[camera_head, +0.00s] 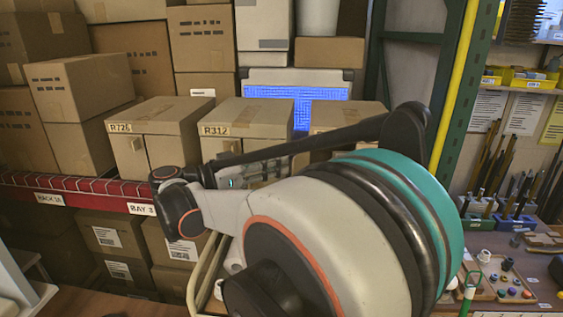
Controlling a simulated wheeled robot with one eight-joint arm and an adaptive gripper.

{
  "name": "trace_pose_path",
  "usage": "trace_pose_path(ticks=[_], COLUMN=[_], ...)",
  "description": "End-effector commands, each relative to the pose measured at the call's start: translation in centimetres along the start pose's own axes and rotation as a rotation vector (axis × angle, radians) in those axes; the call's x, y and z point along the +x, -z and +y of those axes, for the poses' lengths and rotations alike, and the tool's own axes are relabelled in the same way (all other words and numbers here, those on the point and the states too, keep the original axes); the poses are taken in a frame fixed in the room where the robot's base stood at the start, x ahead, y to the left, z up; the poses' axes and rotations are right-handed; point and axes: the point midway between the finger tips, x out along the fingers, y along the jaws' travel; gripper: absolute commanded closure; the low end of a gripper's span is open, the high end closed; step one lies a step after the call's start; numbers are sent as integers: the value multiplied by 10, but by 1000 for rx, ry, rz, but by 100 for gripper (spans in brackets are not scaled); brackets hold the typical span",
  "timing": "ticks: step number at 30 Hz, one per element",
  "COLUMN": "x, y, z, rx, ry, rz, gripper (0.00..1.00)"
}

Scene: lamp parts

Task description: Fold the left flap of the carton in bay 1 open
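Several brown cartons stand in a row on the red-edged shelf. The carton labelled R726 (170,117) is at the left, and its front shows a seam and a small tab. The carton labelled R312 (252,114) is in the middle, its lower front partly behind my arm. A third carton (345,115) at the right is mostly hidden by my arm. No bay 1 sign is readable, so I cannot tell which carton is in bay 1. My gripper (262,170) seems to be in front of R312, largely hidden by my arm link; its fingers are unclear.
A sign reading BAY 3 (141,209) is on the shelf edge (80,190). More cartons (140,57) are stacked behind and below. A green and yellow rack post (455,80) stands at the right, beside a bench with tools and small parts (505,285).

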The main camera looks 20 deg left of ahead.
Motion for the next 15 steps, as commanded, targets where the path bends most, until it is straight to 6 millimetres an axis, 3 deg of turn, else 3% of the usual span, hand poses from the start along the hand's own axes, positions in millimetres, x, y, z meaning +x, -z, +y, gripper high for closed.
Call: trace_pose_path(ticks=[3,9,15], x=[-29,-69,-92], y=[0,0,0], z=[0,2,3], rx=[1,1,2], ry=[3,1,-1], rz=[0,0,1], gripper=[76,76,76])
